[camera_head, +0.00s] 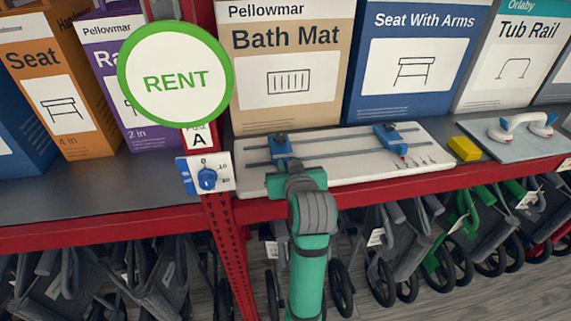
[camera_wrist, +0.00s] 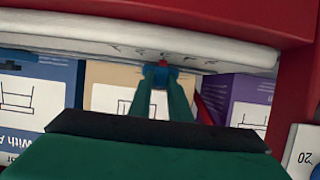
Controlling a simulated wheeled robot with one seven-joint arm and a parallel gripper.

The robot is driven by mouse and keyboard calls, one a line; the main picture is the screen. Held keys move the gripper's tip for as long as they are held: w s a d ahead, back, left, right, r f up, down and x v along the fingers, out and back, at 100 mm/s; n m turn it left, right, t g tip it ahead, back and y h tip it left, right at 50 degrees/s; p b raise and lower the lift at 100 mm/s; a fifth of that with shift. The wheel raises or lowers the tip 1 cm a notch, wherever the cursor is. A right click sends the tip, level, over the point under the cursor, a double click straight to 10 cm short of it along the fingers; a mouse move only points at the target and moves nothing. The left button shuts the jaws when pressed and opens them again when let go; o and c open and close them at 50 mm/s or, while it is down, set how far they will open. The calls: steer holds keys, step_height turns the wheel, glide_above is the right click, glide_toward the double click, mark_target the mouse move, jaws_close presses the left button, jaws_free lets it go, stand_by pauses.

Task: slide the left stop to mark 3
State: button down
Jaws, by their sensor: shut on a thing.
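The left stop (camera_head: 281,147) is a blue block on the two grey rails of a white board (camera_head: 345,170), towards the board's left end. My gripper (camera_head: 287,166) reaches in from the front and is shut on it. In the wrist view the fingers (camera_wrist: 161,88) close on the blue left stop (camera_wrist: 160,74) below the board's edge. The right stop (camera_head: 390,136), also blue, sits further right on the rails. Small marks show on the board near the right stop; their numbers are too small to read. My gripper and arm hide part of the board in front of the left stop.
The board lies on a grey shelf with a red front edge (camera_head: 120,221). Tall boxes (camera_head: 285,65) stand behind it. A yellow block (camera_head: 464,148) and a plate with a white handle (camera_head: 518,128) lie to the right.

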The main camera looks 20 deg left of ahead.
steer(key=c, duration=1.6)
jaws_free()
steer(key=shift+d, duration=0.1)
steer(key=shift+c, duration=0.2)
steer(key=v, duration=1)
steer(key=shift+s+d, duration=0.2)
steer(key=shift+s, duration=0.15)
steer(key=shift+a+r, duration=0.1)
